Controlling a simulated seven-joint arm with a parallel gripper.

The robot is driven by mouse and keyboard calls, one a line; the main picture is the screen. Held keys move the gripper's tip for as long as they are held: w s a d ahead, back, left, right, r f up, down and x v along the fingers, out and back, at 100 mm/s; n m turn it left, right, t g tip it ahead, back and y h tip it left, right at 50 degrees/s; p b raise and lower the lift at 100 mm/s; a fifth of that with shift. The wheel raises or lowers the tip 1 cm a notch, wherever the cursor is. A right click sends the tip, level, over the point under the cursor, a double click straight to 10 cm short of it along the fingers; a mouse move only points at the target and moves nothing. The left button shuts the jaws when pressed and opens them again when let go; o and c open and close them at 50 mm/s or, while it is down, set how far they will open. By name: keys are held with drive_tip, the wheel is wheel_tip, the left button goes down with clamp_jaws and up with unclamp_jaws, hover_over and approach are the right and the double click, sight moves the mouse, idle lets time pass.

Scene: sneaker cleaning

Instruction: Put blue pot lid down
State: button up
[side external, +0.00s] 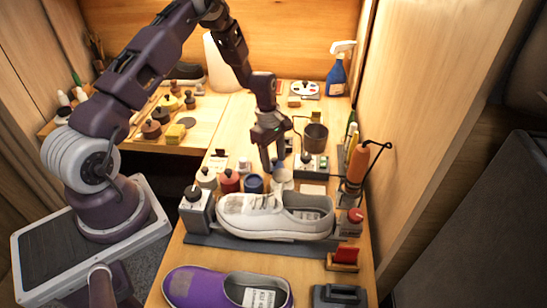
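My gripper (273,165) points down over the row of small pots behind the white sneaker (270,214). Its two fingers show a little apart, but their tips are small and partly merge with the pots, so I cannot tell whether they hold anything. A blue pot (253,184) stands in the row just left of and below the fingertips. A pale pot or jar (282,178) is right below the fingers. I cannot make out a separate blue lid.
A red pot (229,181) and a white-capped bottle (206,178) stand to the left. A dark cup (315,137) and an orange-handled tool (356,168) are on the right. A purple shoe (228,288) lies in front. A blue spray bottle (338,72) stands at the back.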

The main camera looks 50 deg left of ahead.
drive_tip(key=o, duration=0.3)
drive_tip(key=shift+r, duration=0.15)
wheel_tip(320, 180, up, 21)
drive_tip(key=s+d+m+t, duration=0.1)
drive_tip(key=s+d+m, duration=0.1)
drive_tip(key=s+m, duration=0.15)
drive_tip(key=s+d+r+m+t+y, duration=0.1)
drive_tip(key=s+d+r+m, duration=0.2)
drive_tip(key=s+r, duration=0.15)
drive_tip(key=s+d+r+m+t, duration=0.1)
drive_tip(key=s+d+r+m, duration=0.2)
drive_tip(key=r+m, duration=0.15)
drive_tip(key=s+d+r+m+t, duration=0.1)
drive_tip(key=s+m, duration=0.3)
drive_tip(key=s, duration=0.4)
drive_tip(key=s+d+r+m+t, duration=0.1)
drive_tip(key=s+d+r+m, duration=0.1)
drive_tip(key=s+m, duration=0.3)
drive_tip(key=s+r, duration=0.1)
drive_tip(key=s, duration=0.2)
drive_tip(key=shift+d, duration=0.35)
